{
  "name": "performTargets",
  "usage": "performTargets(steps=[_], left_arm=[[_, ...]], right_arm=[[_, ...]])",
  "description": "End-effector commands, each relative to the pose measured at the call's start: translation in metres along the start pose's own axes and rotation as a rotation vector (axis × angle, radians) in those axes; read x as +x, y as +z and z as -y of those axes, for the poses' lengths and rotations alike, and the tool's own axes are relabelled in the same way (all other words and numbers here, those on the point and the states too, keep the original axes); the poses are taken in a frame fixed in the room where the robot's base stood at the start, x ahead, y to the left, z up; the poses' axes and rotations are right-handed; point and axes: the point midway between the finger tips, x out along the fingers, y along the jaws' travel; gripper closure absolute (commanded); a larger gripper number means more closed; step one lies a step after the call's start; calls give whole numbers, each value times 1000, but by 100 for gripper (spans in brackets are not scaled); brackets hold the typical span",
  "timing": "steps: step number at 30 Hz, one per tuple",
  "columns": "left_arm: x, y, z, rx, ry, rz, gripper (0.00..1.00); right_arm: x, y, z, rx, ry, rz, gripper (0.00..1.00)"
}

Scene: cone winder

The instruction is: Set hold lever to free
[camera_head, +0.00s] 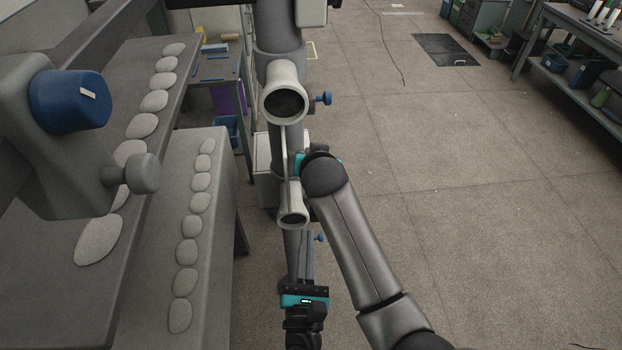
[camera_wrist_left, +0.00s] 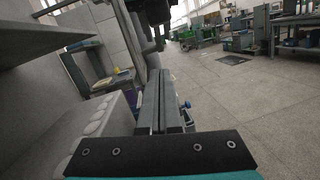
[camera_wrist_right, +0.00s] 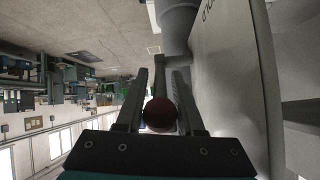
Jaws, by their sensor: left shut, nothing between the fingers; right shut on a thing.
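In the right wrist view a dark red ball knob (camera_wrist_right: 160,114), which looks like the hold lever's handle, sits between the fingers of my right gripper (camera_wrist_right: 161,78). The gripper is shut on it. The lever's shaft is not clearly visible. A pale panel (camera_wrist_right: 228,75) with partly cut-off letters stands close beside the fingers. In the head view the right gripper's fingers are hidden behind the grey post and its rings. My left gripper (camera_head: 307,242) is shut and empty, low beside the machine; its closed fingers also show in the left wrist view (camera_wrist_left: 158,85).
A blue knob (camera_head: 70,101) and a grey knob (camera_head: 143,174) stand close at the left. Grey ledges carry rows of pale discs (camera_head: 154,101). Grey rings (camera_head: 284,93) stand on the post near my right arm. The floor (camera_head: 480,200) at the right is clear.

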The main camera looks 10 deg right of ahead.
Motion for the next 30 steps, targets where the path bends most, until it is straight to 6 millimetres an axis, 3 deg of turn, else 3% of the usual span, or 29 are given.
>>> performTargets(steps=[5,21,30], left_arm=[[12,5,0,-41,12,11,100],[106,6,-1,-36,10,9,100],[127,31,-2,-36,10,7,100]], right_arm=[[0,1,0,0,1,3,100],[0,1,0,0,1,3,100],[0,1,0,0,1,3,100]])
